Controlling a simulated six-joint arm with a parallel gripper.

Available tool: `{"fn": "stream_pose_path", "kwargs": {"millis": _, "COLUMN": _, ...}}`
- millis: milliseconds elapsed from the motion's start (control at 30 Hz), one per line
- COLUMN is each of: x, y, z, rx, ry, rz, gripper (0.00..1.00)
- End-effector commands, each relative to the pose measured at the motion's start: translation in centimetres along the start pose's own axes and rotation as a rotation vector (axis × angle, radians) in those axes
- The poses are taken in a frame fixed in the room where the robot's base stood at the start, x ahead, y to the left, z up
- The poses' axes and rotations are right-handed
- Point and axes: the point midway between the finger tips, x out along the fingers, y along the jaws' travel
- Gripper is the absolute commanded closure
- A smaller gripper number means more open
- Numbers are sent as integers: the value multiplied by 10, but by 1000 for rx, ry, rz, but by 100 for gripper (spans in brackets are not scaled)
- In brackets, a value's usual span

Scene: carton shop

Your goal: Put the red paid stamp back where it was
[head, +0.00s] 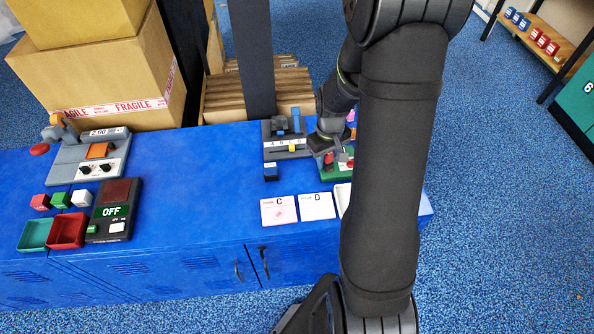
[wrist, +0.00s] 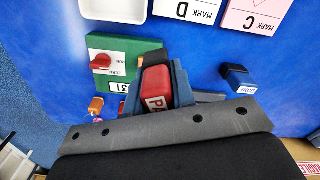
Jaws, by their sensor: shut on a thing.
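The red paid stamp (wrist: 156,82) is in the wrist view, with a white label starting "PA" and a dark end. My gripper (wrist: 158,74) is shut on it, one blue-grey finger on each side. In the head view my gripper (head: 328,146) is at the right part of the blue bench, beside the green counter; my arm covers much of that area. I cannot tell whether the stamp touches the bench.
The green counter (wrist: 112,58) with a red knob is close beside the held stamp. Cards C (head: 279,210) and D (head: 317,206) lie near the front edge, with a white tray (wrist: 115,9) beside them. A grey device (head: 284,150) stands behind the blue stamp. The bench's middle is clear.

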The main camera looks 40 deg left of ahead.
Motion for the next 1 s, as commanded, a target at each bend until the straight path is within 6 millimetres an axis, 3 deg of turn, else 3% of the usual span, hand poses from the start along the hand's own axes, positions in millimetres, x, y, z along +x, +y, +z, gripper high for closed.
{"fn": "stream_pose_path", "kwargs": {"millis": 200, "x": 32, "y": -34, "z": -39, "rx": -4, "ry": -2, "rz": -1, "gripper": 92}}
{"fn": "stream_pose_path", "kwargs": {"millis": 400, "x": 49, "y": -52, "z": -62, "rx": 0, "ry": 0, "rz": 0, "gripper": 92}}
{"fn": "stream_pose_path", "kwargs": {"millis": 633, "x": 61, "y": -56, "z": -66, "rx": 2, "ry": -1, "rz": 0, "gripper": 92}}
{"fn": "stream_pose_path", "kwargs": {"millis": 833, "x": 88, "y": -55, "z": -65, "rx": 4, "ry": -2, "rz": 1, "gripper": 92}}
{"fn": "stream_pose_path", "kwargs": {"millis": 1000, "x": 92, "y": -55, "z": -66, "rx": 4, "ry": 1, "rz": 3, "gripper": 92}}
